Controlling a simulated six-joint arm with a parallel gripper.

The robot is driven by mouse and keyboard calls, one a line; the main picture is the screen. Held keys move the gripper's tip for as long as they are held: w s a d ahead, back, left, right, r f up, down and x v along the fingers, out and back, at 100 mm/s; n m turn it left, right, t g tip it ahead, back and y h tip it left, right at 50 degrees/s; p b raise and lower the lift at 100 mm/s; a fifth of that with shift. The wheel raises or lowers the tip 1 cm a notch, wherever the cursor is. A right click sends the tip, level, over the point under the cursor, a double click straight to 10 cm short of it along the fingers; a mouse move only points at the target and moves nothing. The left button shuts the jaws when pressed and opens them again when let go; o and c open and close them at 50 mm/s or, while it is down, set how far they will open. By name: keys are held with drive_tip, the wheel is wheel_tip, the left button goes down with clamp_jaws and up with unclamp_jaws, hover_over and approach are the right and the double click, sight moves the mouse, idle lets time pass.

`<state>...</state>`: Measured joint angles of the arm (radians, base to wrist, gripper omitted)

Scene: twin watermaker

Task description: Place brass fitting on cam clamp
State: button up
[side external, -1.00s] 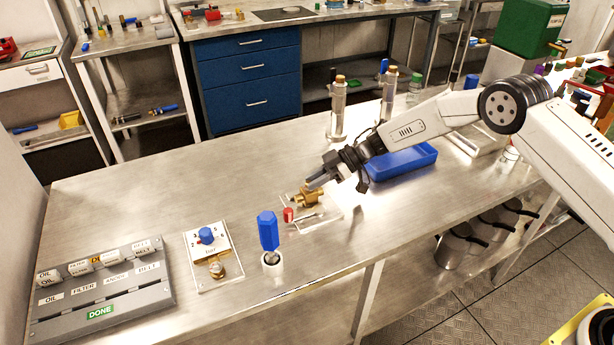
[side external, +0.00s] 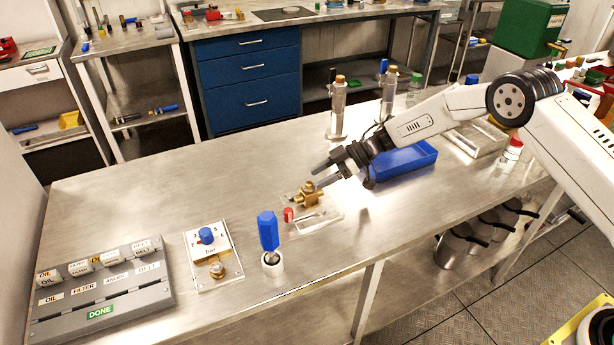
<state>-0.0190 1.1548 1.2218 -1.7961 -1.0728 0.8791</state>
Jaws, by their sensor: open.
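The brass fitting (side external: 309,194) sits at the cam clamp (side external: 318,216), a pale plate with a red-tipped lever, in the middle of the bench. Whether the fitting is fully seated on the clamp is too small to tell. My gripper (side external: 318,177) is open, with its fingers just above and to the right of the fitting. It appears empty and apart from the fitting.
A blue tray (side external: 405,161) lies behind my gripper to the right. A blue-handled tool (side external: 268,232) stands in a white holder, left of the clamp. Metal cylinders (side external: 338,110) stand at the back.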

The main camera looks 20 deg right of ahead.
drive_tip(key=v, duration=1)
idle(0.4)
wheel_tip(320, 180, up, 7)
drive_tip(key=w+d+m+t+h, duration=0.2)
drive_tip(key=m+t+h, duration=0.1)
drive_tip(key=m+t, duration=0.3)
drive_tip(key=s+d+r+m+t+h, duration=0.1)
drive_tip(key=s+d+m+t+h, duration=0.15)
drive_tip(key=s+d+h, duration=0.2)
drive_tip(key=s+f+m+g+h, duration=0.2)
drive_tip(key=s+m+g, duration=0.1)
drive_tip(key=s, duration=1)
drive_tip(key=s+d+f+m+g+h, duration=0.1)
drive_tip(key=s+m+g, duration=0.3)
drive_tip(key=s, duration=0.9)
drive_tip(key=shift+s+f+g+h, duration=0.35)
drive_tip(key=shift+f+g+h, duration=0.3)
drive_tip(key=shift+f+h, duration=0.1)
